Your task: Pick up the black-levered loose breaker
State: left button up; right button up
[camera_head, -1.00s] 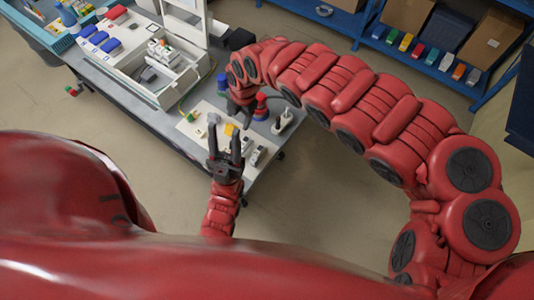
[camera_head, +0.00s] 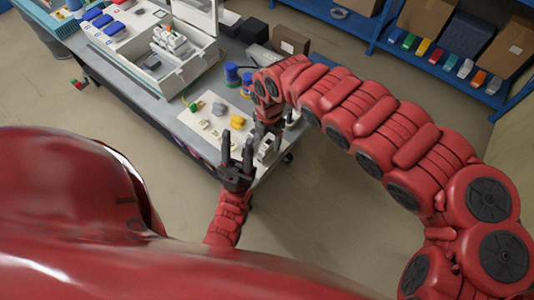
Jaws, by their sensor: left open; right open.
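A loose grey-white breaker (camera_head: 265,151) sits near the right edge of the white mat (camera_head: 190,118); its lever colour is too small to tell. My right gripper (camera_head: 268,138) is open and points down right beside or above this breaker, partly hiding it. I cannot tell whether they touch. My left gripper (camera_head: 237,148) is open and empty, fingers pointing up in the picture, in front of the mat's near edge. Small pale pieces (camera_head: 205,125), a grey piece (camera_head: 218,108) and a yellow piece (camera_head: 237,121) lie on the mat.
An open white socket box (camera_head: 185,70) with breakers inside stands behind the mat. Blue spools (camera_head: 232,74) and a cardboard box (camera_head: 290,40) stand further back on the grey table. Blue shelves (camera_head: 385,45) with coloured bins are at upper right.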

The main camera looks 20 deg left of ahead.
aim_at(267, 144)
jog(key=shift+s+a+f, duration=0.1)
jog(key=shift+a+f, duration=0.1)
jog(key=shift+f, duration=0.7)
jog(key=shift+a+f+p, duration=0.2)
jog(key=shift+f+p, duration=0.15)
jog(key=shift+f, duration=1.4)
jog(key=shift+w, duration=0.2)
grip_shut()
